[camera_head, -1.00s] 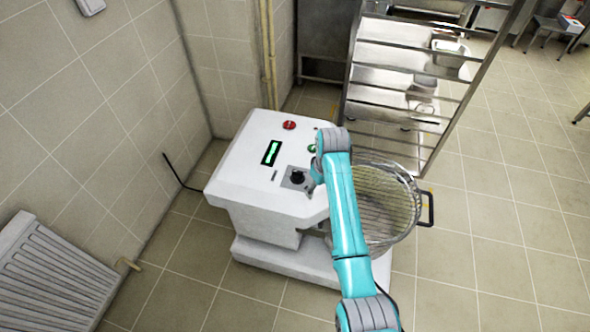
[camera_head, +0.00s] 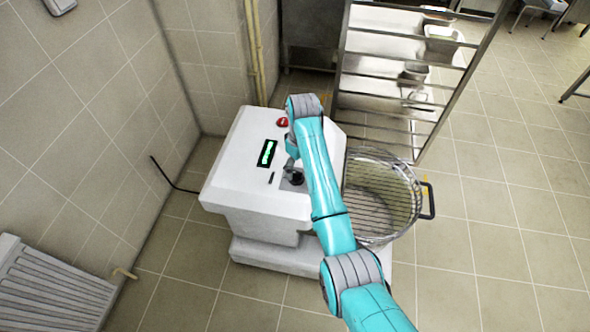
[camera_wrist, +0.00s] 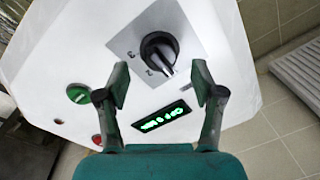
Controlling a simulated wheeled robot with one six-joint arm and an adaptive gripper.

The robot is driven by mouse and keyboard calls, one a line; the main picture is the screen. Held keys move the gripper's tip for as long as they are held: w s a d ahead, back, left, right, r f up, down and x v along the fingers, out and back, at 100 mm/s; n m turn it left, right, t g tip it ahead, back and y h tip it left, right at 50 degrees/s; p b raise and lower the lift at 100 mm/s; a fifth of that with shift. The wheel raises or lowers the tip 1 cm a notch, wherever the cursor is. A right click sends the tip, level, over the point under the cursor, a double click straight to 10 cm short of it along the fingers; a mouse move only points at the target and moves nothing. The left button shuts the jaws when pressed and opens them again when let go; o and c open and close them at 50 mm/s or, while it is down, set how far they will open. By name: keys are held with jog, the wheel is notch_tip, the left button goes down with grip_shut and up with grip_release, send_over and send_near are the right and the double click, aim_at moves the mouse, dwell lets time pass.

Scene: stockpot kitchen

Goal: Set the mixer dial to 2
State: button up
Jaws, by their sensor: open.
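The white mixer (camera_head: 232,165) stands on the floor by the tiled wall, with its sloped panel facing up. In the wrist view its black dial (camera_wrist: 158,50) sits on a grey plate (camera_wrist: 128,42) with the numbers 3 and 2 readable. The dial's pale pointer is turned toward the side near the 2. My gripper (camera_wrist: 160,80) is open, with one finger on each side just short of the dial; the gap between them is empty. In the head view the dial (camera_head: 294,178) is partly hidden by my arm.
A lit green display (camera_wrist: 161,117), a green button (camera_wrist: 78,94) and a red button (camera_head: 282,122) are on the panel. A wire bowl guard (camera_head: 385,190) stands right of the panel, with a metal rack (camera_head: 400,75) behind. A radiator (camera_head: 50,290) is at lower left.

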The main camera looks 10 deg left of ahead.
aim_at(297, 172)
jog(key=shift+s+f, duration=0.1)
jog(key=shift+f, duration=1.65)
jog(key=c, duration=1.1)
